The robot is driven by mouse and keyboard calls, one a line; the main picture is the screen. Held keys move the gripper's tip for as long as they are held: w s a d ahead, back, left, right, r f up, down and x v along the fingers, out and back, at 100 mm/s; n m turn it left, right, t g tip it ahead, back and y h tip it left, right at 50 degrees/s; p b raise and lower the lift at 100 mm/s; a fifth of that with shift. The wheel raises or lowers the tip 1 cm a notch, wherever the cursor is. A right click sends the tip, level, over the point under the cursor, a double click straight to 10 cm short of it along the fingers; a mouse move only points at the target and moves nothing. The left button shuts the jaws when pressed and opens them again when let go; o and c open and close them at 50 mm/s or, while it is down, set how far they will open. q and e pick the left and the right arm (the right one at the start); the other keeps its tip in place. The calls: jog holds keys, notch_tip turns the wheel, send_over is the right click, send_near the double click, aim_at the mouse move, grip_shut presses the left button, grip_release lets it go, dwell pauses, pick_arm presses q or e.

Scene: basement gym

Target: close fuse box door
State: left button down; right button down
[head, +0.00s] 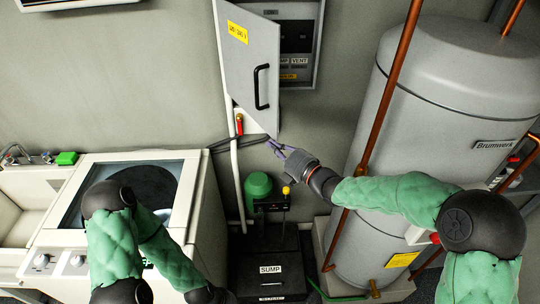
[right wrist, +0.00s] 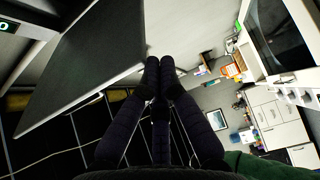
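The fuse box (head: 297,45) is on the wall at the top middle of the head view. Its grey door (head: 247,55) stands open, swung out to the left, with a yellow label and a black bar handle (head: 262,87). My right gripper (head: 272,143) is just below the door's lower right corner. In the right wrist view, its fingers (right wrist: 160,62) are together with nothing between them, close to the edge of a dark panel (right wrist: 85,62) that looks like the door. Whether they touch it is unclear.
A large grey tank (head: 430,110) with copper pipes (head: 388,90) stands to the right. A white top-lidded machine (head: 205,205) is at the left. A black sump box (head: 270,250) and a green pump (head: 258,186) sit below. A pale vertical pipe (head: 235,165) runs below the door.

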jog(key=w+d+b, duration=0.2)
jog(key=w+d, duration=0.6)
jog(key=d, duration=0.2)
jog(key=shift+w+d, duration=0.25)
jog(key=shift+d, duration=0.05)
